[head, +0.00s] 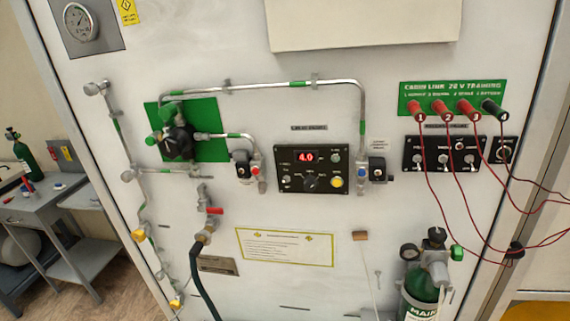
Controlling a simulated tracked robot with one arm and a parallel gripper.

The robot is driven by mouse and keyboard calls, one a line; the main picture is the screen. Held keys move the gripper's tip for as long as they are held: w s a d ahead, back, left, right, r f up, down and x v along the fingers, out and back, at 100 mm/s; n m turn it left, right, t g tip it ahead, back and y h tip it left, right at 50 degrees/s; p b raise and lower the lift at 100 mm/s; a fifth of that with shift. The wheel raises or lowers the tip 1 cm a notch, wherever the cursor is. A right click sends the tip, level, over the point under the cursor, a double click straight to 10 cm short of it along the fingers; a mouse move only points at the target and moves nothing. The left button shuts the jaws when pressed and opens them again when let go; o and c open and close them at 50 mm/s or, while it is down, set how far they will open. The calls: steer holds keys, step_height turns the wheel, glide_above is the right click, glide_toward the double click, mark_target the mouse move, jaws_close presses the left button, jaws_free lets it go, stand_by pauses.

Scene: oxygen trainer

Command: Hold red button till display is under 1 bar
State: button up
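The control panel (290,187) is a black box on the white wall board. A small red round part (255,171) sits on the valve fitting left of the panel. Another tiny red spot (334,172) shows on the panel above a yellow button (337,182). I cannot tell for certain which of these is the red button. Nothing is touching either of them. My gripper is not in view.
Pipes (235,89) run along the board around a green plate (210,148). A green cylinder (420,285) stands at lower right. A grey bench (40,210) stands at left.

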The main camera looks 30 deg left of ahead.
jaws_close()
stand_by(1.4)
